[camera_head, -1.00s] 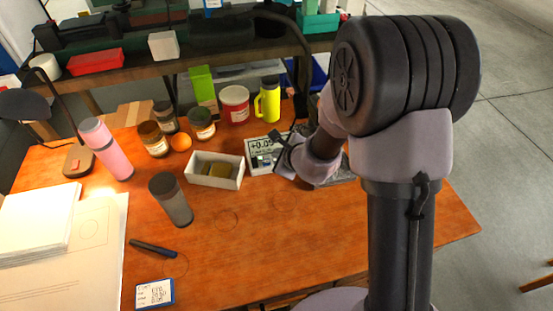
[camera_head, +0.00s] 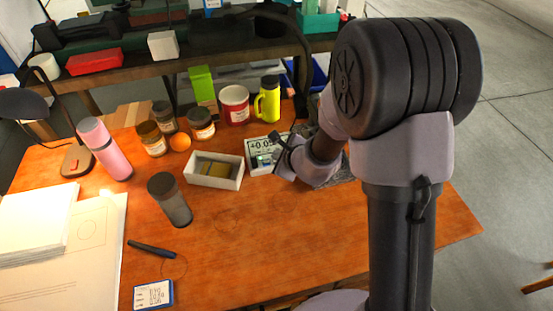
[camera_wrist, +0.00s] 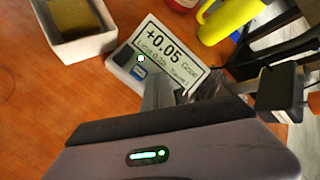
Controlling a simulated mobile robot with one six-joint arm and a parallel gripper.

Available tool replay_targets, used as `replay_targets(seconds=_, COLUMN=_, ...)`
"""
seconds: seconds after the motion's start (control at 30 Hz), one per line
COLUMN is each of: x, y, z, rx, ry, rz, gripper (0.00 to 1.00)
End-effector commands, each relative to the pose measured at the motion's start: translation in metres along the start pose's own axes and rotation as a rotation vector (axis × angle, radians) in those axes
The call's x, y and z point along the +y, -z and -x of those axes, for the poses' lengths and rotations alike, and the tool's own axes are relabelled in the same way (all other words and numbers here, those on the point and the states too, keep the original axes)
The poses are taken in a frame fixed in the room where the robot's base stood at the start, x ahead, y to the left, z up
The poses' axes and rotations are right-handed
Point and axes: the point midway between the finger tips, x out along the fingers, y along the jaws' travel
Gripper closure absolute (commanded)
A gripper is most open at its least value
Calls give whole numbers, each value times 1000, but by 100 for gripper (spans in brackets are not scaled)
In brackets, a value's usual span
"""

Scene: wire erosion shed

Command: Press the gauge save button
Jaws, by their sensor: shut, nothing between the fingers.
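The gauge (camera_head: 258,148) is a small white unit with a tilted display on the table, right of a white open box. In the wrist view its display (camera_wrist: 170,52) reads +0.05, with smaller text below. My gripper (camera_head: 282,158) is shut and empty, close to the front right of the gauge. In the wrist view its grey fingers (camera_wrist: 156,92) point toward the buttons; contact cannot be told.
The white box (camera_head: 215,182) holds a yellowish block. A grey tumbler (camera_head: 170,200) and a pen (camera_head: 152,249) lie to the left. The front right tabletop (camera_head: 340,225) is clear.

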Motion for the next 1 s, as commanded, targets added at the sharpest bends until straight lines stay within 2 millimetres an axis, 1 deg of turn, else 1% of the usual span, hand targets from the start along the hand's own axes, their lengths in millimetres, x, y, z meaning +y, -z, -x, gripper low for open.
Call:
replay_targets(seconds=0.37, x=-8, y=-8, z=11, rx=0, ry=0, rz=0, gripper=100)
replay_targets(seconds=0.7, x=-9, y=-9, z=12, rx=0, ry=0, rz=0, gripper=100)
replay_targets(seconds=1.0, x=-23, y=-24, z=32, rx=0, ry=0, rz=1, gripper=100)
